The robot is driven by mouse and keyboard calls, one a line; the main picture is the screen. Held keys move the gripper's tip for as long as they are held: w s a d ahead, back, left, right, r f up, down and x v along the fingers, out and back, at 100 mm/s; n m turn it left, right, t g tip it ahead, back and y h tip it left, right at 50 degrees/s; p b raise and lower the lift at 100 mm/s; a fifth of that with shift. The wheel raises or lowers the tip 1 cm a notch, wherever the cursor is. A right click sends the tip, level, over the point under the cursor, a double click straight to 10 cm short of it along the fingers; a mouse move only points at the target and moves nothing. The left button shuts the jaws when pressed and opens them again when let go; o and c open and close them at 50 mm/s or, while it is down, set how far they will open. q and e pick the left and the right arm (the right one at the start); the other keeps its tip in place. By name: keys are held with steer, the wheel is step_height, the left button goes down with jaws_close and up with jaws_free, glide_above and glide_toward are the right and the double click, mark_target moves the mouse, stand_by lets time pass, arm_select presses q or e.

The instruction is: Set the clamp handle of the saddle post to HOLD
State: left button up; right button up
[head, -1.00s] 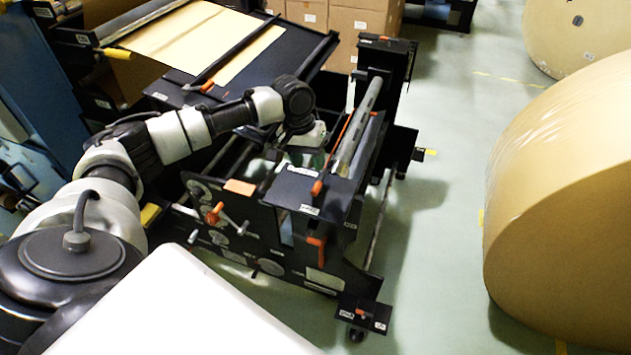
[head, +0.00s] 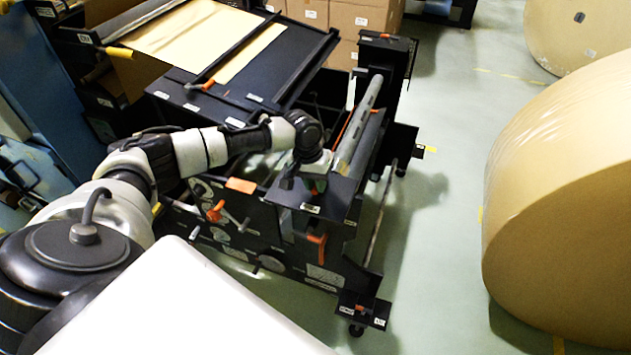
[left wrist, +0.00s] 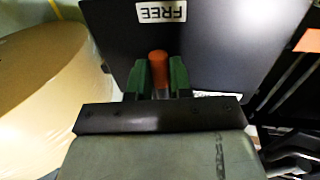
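The clamp handle shows in the left wrist view as an orange grip (left wrist: 158,62) over a black top plate (left wrist: 225,45). A FREE label (left wrist: 161,12) lies on the plate beyond it, upside down in this view. A second label, mostly covered by my gripper, cannot be read. My left gripper (left wrist: 160,75) has its green fingers on either side of the grip, with little or no gap visible. I cannot tell if they press on it. In the head view my left gripper (head: 309,182) is low over the plate (head: 338,194) and hides the grip. My right gripper is not in view.
A grey roller (head: 362,125) runs back from the plate. Orange handles (head: 317,246) and a crank (head: 216,211) sit on the black front panel. A large kraft roll (head: 570,200) stands at the right, with open floor (head: 440,250) between.

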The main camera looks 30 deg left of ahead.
arm_select(q)
jaws_close()
steer(key=shift+m, duration=0.4)
steer(key=m, duration=0.1)
steer(key=m+p, duration=0.1)
steer(key=shift+a+m+g, duration=0.3)
steer(key=shift+a+m, duration=0.05)
steer(key=shift+m, duration=0.05)
steer(key=m, duration=0.3)
steer(key=shift+w+a+m+g, duration=0.2)
steer(key=shift+a+m+g, duration=0.1)
steer(key=shift+a, duration=0.05)
steer(key=m, duration=0.5)
steer(key=shift+w+a+g+y, duration=0.4)
steer(key=m, duration=0.4)
steer(key=w+m+b, duration=0.1)
steer(key=shift+a+m+g+y, duration=0.2)
steer(key=shift+m+g+y, duration=0.1)
steer(key=shift+m+y, duration=0.1)
steer(key=shift+r, duration=0.1)
steer(key=o, duration=0.5)
jaws_free()
